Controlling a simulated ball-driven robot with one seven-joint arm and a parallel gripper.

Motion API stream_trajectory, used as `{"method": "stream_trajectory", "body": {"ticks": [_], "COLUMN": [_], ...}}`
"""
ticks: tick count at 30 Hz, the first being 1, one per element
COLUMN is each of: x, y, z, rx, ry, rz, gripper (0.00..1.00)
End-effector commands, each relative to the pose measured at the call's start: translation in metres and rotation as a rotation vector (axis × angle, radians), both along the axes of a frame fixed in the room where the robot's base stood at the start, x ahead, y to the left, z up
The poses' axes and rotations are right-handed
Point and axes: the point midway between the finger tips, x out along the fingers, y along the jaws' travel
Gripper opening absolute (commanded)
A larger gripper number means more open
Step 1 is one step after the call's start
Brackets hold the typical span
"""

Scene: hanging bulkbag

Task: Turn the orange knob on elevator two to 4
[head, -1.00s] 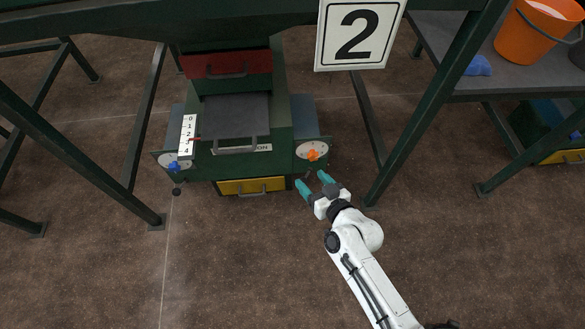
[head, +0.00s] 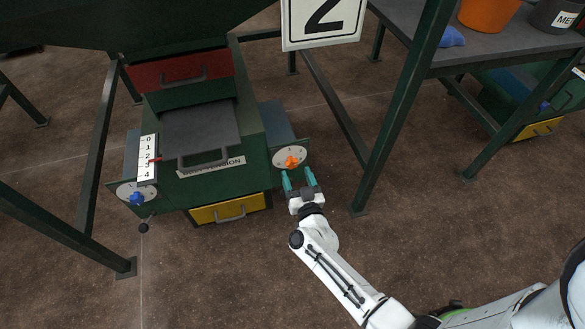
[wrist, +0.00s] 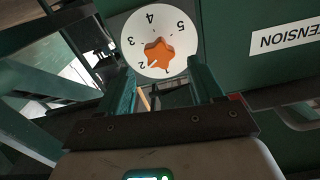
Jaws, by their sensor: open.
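The orange knob (head: 291,161) sits on a round white dial (head: 278,158) at the right of the green machine under the sign "2" (head: 322,16). In the wrist view the star-shaped orange knob (wrist: 158,53) is upside down in the picture, and its white pointer mark faces the 2 on the dial (wrist: 130,45). The 3, 4 and 5 also show there. My gripper (head: 297,176) is open and empty just in front of and below the dial. In the wrist view the teal fingers of my gripper (wrist: 164,82) stand apart, with the knob lying ahead between them.
A blue knob (head: 136,197) on its own dial is at the machine's left, beside a 0–4 scale (head: 148,158). A yellow drawer (head: 229,209) is below. A dark green leg (head: 400,110) stands right of my gripper. The floor in front is clear.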

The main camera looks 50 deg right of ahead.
Motion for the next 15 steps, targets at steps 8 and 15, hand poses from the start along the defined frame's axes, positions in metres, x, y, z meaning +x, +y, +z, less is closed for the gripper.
{"method": "stream_trajectory", "body": {"ticks": [8, 15], "x": [0.031, 0.037], "y": [-0.021, -0.025], "z": [-0.001, 0.0], "rx": [0.0, 0.0], "ry": [0.0, 0.001], "rz": [0.0, 0.001], "gripper": [0.66, 0.66]}}
